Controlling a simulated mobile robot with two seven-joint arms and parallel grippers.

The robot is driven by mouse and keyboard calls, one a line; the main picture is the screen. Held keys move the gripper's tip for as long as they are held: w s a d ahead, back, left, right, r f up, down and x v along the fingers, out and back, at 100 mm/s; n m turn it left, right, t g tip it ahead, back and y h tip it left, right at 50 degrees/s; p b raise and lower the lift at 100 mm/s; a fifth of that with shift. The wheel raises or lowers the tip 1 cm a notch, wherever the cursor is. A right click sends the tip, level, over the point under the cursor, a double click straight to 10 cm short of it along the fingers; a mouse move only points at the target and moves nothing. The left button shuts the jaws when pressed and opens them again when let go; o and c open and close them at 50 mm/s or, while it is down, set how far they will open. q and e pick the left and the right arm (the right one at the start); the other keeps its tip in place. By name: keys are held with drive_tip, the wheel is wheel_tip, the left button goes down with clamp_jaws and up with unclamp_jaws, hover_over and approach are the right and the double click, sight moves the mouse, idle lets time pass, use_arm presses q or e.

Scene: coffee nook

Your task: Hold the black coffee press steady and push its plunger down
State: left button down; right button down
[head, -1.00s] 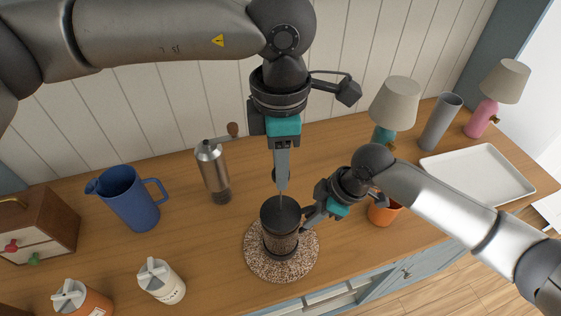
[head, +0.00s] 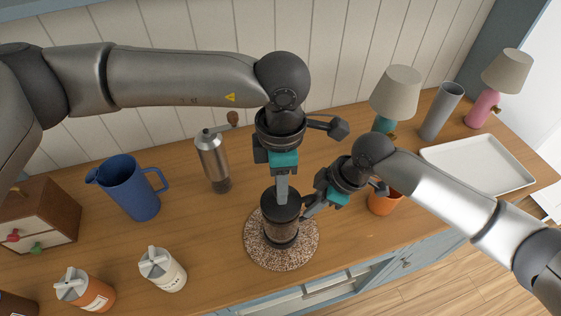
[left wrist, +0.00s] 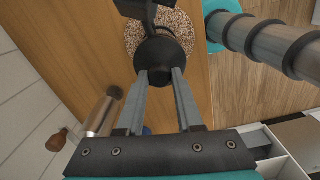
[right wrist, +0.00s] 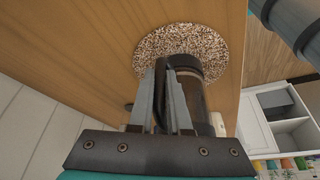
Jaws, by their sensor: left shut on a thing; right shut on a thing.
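The black coffee press (head: 281,230) stands upright on a round speckled mat (head: 256,254) near the counter's front edge. My left gripper (head: 282,198) points straight down just above its lid. In the left wrist view the fingers (left wrist: 160,76) are shut on the plunger's dark knob, close over the lid (left wrist: 160,52). My right gripper (head: 308,212) comes in from the right and is shut on the press handle. In the right wrist view the fingers (right wrist: 166,70) pinch the dark handle beside the press body (right wrist: 190,95). The plunger rod is hidden by the left gripper.
A steel grinder (head: 213,160) and blue pitcher (head: 129,188) stand to the left. White (head: 162,270) and orange (head: 84,290) canisters stand at the front left. A white tray (head: 478,165) and lamps are at the right.

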use_arm(q)
drive_tip(key=shift+s+a+f, duration=0.1)
drive_tip(key=shift+f, duration=0.45)
use_arm(e)
drive_tip(key=shift+a+r, duration=0.1)
use_arm(q)
drive_tip(key=c, duration=0.5)
unclamp_jaws()
drive_tip(key=shift+c, duration=0.2)
drive_tip(key=shift+r, duration=0.1)
drive_tip(key=shift+r, duration=0.1)
wheel_tip(320, 180, up, 12)
use_arm(e)
drive_tip(key=c, duration=0.8)
unclamp_jaws()
